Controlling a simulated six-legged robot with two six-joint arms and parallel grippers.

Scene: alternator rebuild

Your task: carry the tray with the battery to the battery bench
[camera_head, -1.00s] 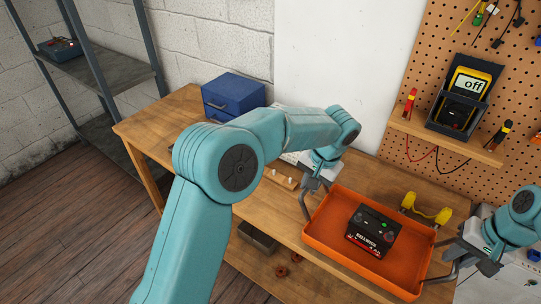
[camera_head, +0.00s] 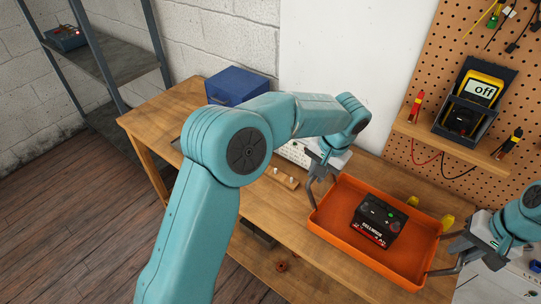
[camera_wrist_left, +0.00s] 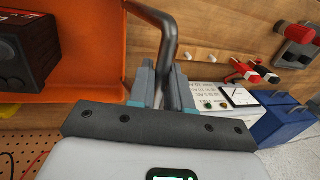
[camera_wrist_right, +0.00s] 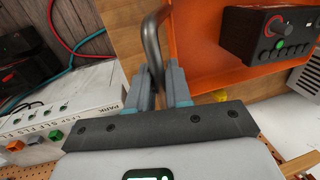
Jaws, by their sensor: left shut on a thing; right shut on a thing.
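The orange tray (camera_head: 352,258) is in front of me at the right of the head view, over the wooden workbench. The black battery (camera_head: 378,222) sits upright in it, near the middle. My left gripper (camera_head: 313,170) is shut on the grey handle (camera_wrist_left: 168,35) at the tray's left end. My right gripper (camera_head: 462,248) is shut on the handle (camera_wrist_right: 151,42) at the right end. The tray looks raised off the bench, though its underside is hidden. The battery also shows inside the tray in the left wrist view (camera_wrist_left: 28,42) and the right wrist view (camera_wrist_right: 268,32).
The wooden workbench (camera_head: 185,115) runs along the wall, with a blue box (camera_head: 237,86) at its far end. A yellow object (camera_head: 447,221) is partly hidden behind the tray. A pegboard with a meter (camera_head: 470,105) rises behind. A grey shelf (camera_head: 100,66) and open floor (camera_head: 70,220) are left.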

